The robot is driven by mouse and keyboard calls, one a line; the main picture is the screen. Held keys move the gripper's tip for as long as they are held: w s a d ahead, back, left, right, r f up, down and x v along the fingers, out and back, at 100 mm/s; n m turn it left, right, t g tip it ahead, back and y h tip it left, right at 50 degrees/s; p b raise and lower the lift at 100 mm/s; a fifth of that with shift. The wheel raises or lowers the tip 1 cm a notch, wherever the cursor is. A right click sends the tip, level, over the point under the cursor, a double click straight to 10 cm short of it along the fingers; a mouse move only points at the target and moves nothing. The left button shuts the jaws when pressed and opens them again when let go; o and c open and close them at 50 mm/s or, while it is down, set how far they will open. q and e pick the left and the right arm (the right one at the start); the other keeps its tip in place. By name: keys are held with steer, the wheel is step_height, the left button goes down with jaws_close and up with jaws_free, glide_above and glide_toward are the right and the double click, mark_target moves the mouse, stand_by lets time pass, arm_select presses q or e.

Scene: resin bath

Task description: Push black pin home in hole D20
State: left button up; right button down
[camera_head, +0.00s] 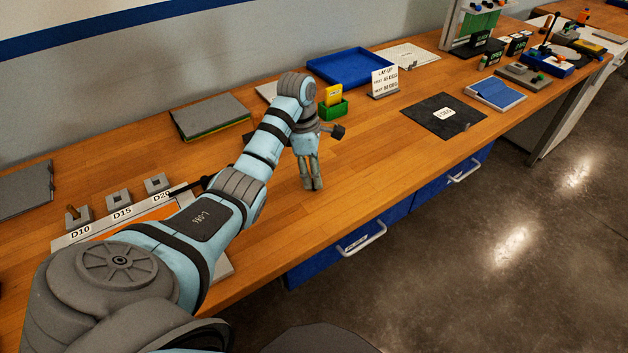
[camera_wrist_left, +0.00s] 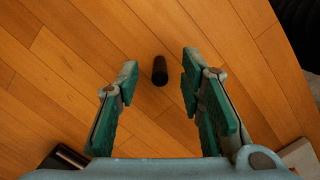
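My left gripper (camera_head: 313,185) points down over the open middle of the table. Its two green-padded fingers (camera_wrist_left: 160,82) stand apart in the left wrist view, with nothing gripped. A short black pin (camera_wrist_left: 160,70) is on the wood beyond the fingertips, seen between them; I cannot tell whether it touches either finger. I cannot make the pin out in the head view. The grey block labelled D20 (camera_head: 157,183) is at the left, beside D15 (camera_head: 118,198) and D10 (camera_head: 78,216). D10 holds a brown peg. My right gripper is out of view.
A green bin (camera_head: 333,109) with a yellow item stands behind my left gripper. A blue tray (camera_head: 350,67), a small sign (camera_head: 384,83) and a black mat (camera_head: 425,112) lie farther off. The table around the gripper is mostly clear up to its front edge.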

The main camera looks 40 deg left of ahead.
arm_select(q)
steer(key=shift+w+d+f, duration=0.1)
steer(key=shift+d+f, duration=0.05)
steer(key=shift+f, duration=0.25)
jaws_close()
steer(key=shift+r, duration=0.15)
